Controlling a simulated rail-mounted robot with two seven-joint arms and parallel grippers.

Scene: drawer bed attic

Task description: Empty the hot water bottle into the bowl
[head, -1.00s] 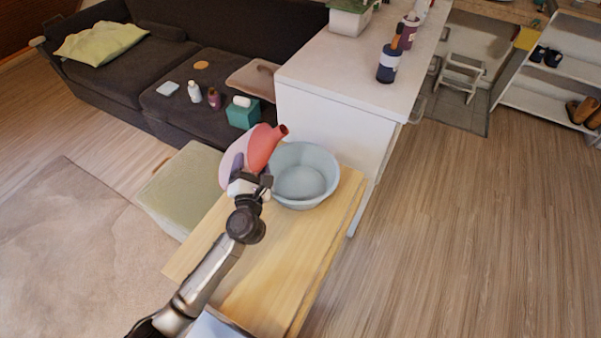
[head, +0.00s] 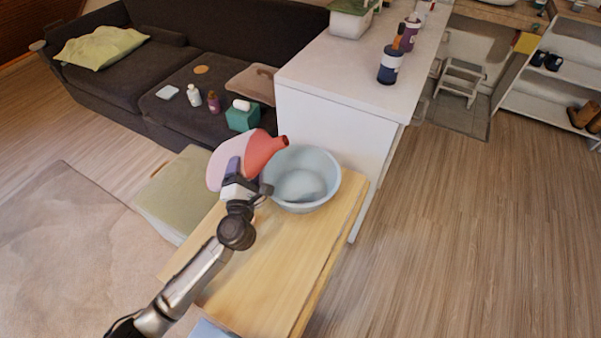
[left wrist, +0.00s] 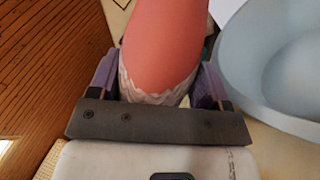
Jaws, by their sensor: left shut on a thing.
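The hot water bottle (head: 226,164) is red with a pale pink body, and its red neck points to the right and slightly up. My left gripper (head: 238,180) is shut on it and holds it tilted at the left rim of the bowl. The left wrist view shows the red part (left wrist: 163,45) between the two fingers (left wrist: 160,85). The bowl (head: 318,190) is light blue and stands on the wooden table; the mouth of the bottle is near its far left rim. The bowl's wall also shows in the left wrist view (left wrist: 250,75). No water is visible leaving the mouth. My right gripper is not in view.
The wooden table (head: 265,270) is bare in front of the bowl. A white cabinet (head: 330,120) stands just behind it. A green-topped ottoman (head: 175,190) is at the left. A teal tissue box (head: 242,117) is on the dark sofa (head: 110,85) behind.

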